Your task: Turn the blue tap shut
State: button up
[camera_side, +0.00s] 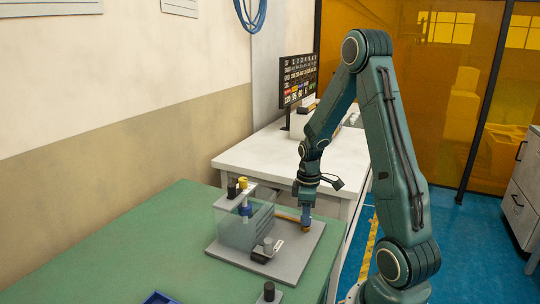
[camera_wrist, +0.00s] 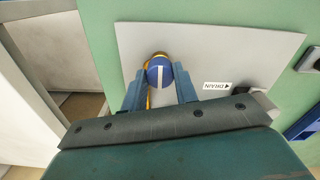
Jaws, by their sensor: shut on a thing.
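The blue tap (camera_wrist: 160,72) is a round blue knob with a white stripe across its top. It sits on a grey plate (camera_wrist: 215,45) in the wrist view, with brass-yellow showing around it. The stripe runs nearly up and down in that view. My gripper (camera_wrist: 159,80) has one blue finger on each side of the knob and is shut on it. In the side view my gripper (camera_side: 306,225) points straight down at the right part of the plate, and the knob is mostly hidden by the fingers.
A clear tank (camera_side: 240,225) with black and yellow-capped posts stands left of my gripper. A yellowish pipe (camera_side: 288,217) runs from it. A DRAIN label (camera_wrist: 217,86) lies on the plate. The green table (camera_side: 120,250) is mostly clear at left.

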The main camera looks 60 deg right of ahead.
jog(key=shift+m, duration=0.4)
jog(key=m, duration=0.8)
jog(key=shift+m, duration=0.4)
jog(key=m, duration=0.4)
jog(key=shift+m, duration=2.2)
jog(key=o, duration=1)
jog(key=shift+r, duration=0.1)
